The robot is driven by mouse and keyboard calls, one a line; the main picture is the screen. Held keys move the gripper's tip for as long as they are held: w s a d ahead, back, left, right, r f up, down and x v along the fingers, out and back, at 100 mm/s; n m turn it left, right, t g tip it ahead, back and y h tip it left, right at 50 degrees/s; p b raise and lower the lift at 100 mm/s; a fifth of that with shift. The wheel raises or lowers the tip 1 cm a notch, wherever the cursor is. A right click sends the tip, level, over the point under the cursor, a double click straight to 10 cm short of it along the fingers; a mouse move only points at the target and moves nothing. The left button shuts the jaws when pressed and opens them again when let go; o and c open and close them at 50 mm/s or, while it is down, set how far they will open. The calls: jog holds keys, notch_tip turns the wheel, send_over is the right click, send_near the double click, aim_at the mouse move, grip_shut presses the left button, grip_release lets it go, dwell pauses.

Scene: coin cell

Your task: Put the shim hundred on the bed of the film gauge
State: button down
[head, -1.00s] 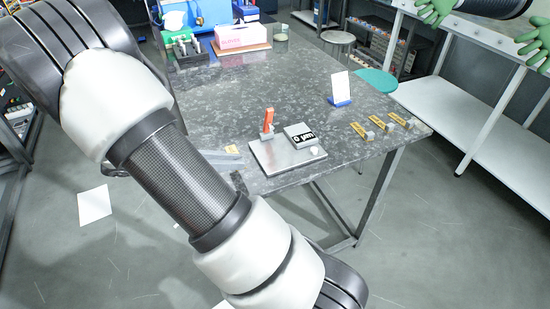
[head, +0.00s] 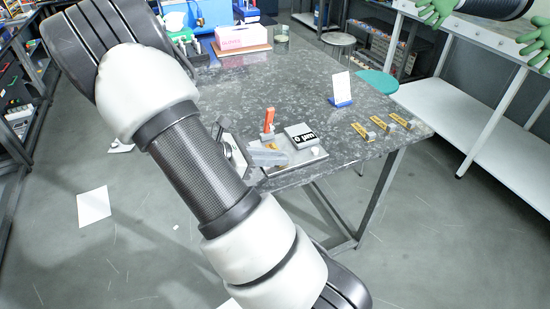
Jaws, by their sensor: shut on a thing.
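The film gauge (head: 302,156) is a flat metal base near the table's front edge, with an upright orange-red lever (head: 268,120) and a grey block with a black "0 µm" display (head: 302,137). My gripper (head: 270,154) reaches in from the left, low over the left part of the base, just in front of the lever's foot. It is shut on a small yellow-marked piece (head: 272,146), likely the shim hundred; its marking is too small to read. The gripper hides the bed, so I cannot tell whether the piece touches it.
Several yellow-labelled pieces with grey blocks (head: 361,130) lie at the table's right edge. A white card on a blue stand (head: 341,88) stands behind them. A pink box (head: 243,38) and a glass jar (head: 281,40) are at the back. The table's middle is clear.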

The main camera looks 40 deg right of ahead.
jog(key=shift+f, duration=0.15)
jog(key=c, duration=1.7)
grip_release()
jog(key=shift+c, duration=0.2)
